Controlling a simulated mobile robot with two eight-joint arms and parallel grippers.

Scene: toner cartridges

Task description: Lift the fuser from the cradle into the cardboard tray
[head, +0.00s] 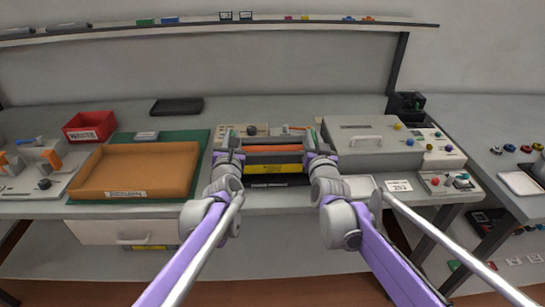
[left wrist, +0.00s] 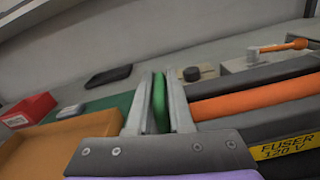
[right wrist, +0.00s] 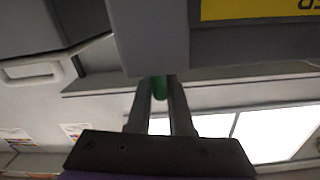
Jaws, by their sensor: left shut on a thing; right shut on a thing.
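The fuser (head: 273,157) is a dark bar with an orange roller and a yellow label, reading "FUSER 120 V" in the left wrist view (left wrist: 285,148). My left gripper (head: 229,150) is shut on the green handle (left wrist: 160,103) at its left end. My right gripper (head: 320,150) is shut on the green handle (right wrist: 159,88) at its right end. The fuser is roughly level. The cradle is largely hidden by the fuser and arms; I cannot tell whether they touch. The cardboard tray (head: 135,170) is empty, left of the fuser on a green mat.
A red waste bin (head: 90,126) stands behind the tray, and a black flat tray (head: 177,106) lies farther back. A grey printer unit (head: 370,145) with a handle is close on the right. A device with orange levers (head: 42,165) is at far left. A shelf (head: 200,24) runs above.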

